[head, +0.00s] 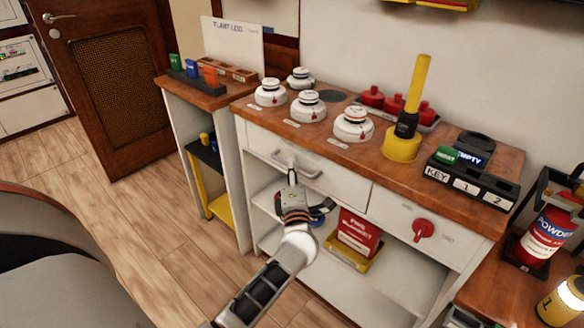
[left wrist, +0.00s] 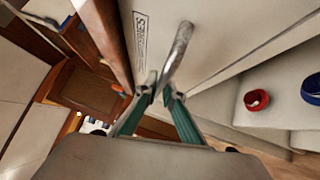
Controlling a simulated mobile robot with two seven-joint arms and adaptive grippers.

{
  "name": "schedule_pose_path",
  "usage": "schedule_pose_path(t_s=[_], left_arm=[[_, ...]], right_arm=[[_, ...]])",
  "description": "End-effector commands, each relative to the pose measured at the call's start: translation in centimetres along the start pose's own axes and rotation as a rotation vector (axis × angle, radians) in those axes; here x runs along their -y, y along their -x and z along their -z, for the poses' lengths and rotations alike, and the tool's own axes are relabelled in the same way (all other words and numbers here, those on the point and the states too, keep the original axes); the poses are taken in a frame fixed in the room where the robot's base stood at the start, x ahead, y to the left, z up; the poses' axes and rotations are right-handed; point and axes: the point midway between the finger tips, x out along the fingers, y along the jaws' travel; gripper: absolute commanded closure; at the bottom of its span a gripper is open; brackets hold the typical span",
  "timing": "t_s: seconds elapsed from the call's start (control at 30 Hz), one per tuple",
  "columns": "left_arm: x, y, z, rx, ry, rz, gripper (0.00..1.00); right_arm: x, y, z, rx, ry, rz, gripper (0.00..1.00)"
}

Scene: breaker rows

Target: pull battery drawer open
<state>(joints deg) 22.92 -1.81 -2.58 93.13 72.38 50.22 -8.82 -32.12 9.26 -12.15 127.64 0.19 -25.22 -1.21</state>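The left drawer (head: 330,182) of the white cabinet has a grey bar handle (head: 312,174). Its front looks flush with the cabinet. The handle also shows in the left wrist view (left wrist: 180,45), in front of a drawer face with a small dark label that I cannot fully read. My left gripper (head: 291,174) is at the left part of the handle. In the left wrist view its fingertips (left wrist: 159,88) are close together, with the handle's near end between them. It appears shut on the bar. My right gripper is not in view.
On the wooden top (head: 480,160) stand white detectors (head: 352,124), a yellow post (head: 404,140) and a black key tray (head: 470,186). Below are open shelves with a red box (head: 357,232).

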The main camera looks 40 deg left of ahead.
Motion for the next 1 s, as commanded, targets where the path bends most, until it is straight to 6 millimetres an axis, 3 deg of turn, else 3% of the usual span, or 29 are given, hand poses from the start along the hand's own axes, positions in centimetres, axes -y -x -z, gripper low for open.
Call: schedule_pose_path(t_s=[0.27, 0.47, 0.67, 1.0], left_arm=[[-0.1, 0.1, 0.1, 0.000, 0.000, 0.000, 1.00], [-0.7, 1.2, 1.1, 0.000, 0.001, -0.001, 1.00], [-1.8, 3.9, 3.9, 0.000, 0.005, -0.003, 1.00], [-3.4, 10.4, 10.3, 0.000, 0.002, -0.001, 1.00]], right_arm=[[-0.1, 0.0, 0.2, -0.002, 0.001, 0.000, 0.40], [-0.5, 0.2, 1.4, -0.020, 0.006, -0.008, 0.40], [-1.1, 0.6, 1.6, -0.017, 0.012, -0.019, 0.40], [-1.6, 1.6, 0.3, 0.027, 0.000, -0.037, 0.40]])
